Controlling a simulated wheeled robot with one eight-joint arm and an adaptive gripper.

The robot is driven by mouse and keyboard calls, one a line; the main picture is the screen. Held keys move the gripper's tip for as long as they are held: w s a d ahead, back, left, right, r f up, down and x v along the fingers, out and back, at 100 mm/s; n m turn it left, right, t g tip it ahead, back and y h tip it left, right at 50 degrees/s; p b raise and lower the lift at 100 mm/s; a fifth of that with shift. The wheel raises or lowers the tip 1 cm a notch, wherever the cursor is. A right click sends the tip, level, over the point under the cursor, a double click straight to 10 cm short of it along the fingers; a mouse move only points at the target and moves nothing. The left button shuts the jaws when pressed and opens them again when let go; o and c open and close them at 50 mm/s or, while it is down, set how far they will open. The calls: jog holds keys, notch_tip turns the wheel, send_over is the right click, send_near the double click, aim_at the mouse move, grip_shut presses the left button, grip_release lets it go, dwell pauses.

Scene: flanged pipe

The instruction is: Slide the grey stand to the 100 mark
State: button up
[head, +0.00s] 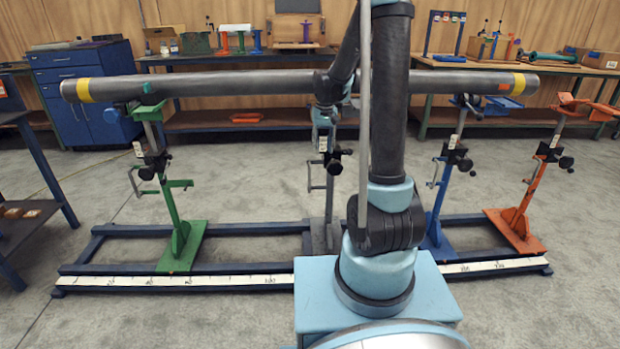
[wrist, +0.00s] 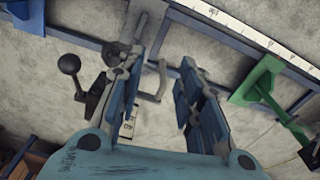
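The grey stand (head: 329,200) stands upright on the blue floor rail, between the green stand and my arm. Its crank and black knob show below my gripper. My gripper (head: 323,122) is at the top of this stand, near the underside of the pipe. In the wrist view my gripper (wrist: 160,66) is open, with part of the grey stand (wrist: 145,22) beyond and between its fingers; contact cannot be told. The white scale (head: 215,281) runs along the rail's front. A label like 100 shows left of the grey stand, too small to read surely; my base hides the scale's middle.
A long grey pipe (head: 230,83) with yellow bands lies across the green stand (head: 180,235) and blue stand (head: 440,205). An orange stand (head: 525,210) stands at the right end. Bare rail (head: 255,228) lies between the green and grey stands. Benches line the back wall.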

send_near(310, 170)
jog(key=shift+g, duration=0.3)
jog(key=f, duration=0.2)
jog(key=w+f, duration=0.1)
jog(key=f, duration=0.2)
jog(key=shift+f, duration=4)
jog(key=shift+c, duration=0.3)
grip_shut()
